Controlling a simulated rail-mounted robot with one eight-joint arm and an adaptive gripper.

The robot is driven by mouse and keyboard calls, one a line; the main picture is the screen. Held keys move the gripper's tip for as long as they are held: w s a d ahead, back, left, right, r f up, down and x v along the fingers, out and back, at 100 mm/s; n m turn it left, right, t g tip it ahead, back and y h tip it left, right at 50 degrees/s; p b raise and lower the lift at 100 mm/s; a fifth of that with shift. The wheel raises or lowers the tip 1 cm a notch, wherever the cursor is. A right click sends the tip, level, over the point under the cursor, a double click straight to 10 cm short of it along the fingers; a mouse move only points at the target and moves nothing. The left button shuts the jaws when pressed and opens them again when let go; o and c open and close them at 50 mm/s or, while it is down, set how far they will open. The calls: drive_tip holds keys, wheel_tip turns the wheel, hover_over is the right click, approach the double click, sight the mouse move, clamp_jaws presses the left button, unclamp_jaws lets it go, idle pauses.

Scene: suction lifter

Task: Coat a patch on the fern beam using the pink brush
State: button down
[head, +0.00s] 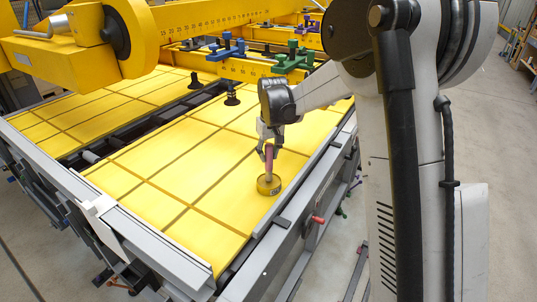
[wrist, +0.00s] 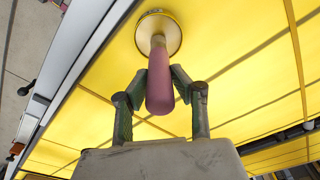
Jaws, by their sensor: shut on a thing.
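The pink brush (head: 269,153) stands nearly upright in the head view, its lower end at a round yellow tin (head: 269,186) on the yellow panel. My gripper (head: 270,146) is shut on the brush's handle, above the tin. In the wrist view, the pink handle (wrist: 160,85) sits between the two fingers of my gripper (wrist: 161,76). Its far end reaches into the round tin (wrist: 158,35), which has a pale inside. The bristles are hidden. No beam that is clearly fern-coloured shows; a green cross-shaped piece (head: 294,58) sits on the yellow lifter frame at the back.
The yellow panels (head: 120,185) lie flat on a grey-edged table, with bare surface left of the tin. A blue cross-shaped piece (head: 227,48) and a black suction cup (head: 232,94) are on the lifter behind. A yellow beam (head: 210,22) crosses above the panels.

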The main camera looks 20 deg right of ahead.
sight(268, 144)
drive_tip(key=shift+s+f+b, duration=0.1)
drive_tip(key=shift+f+b, duration=0.45)
drive_tip(key=shift+b, duration=0.1)
idle(2.2)
drive_tip(key=shift+r, duration=0.15)
drive_tip(key=shift+r+p, duration=1.4)
drive_tip(key=shift+r, duration=1.95)
drive_tip(key=shift+b, duration=0.35)
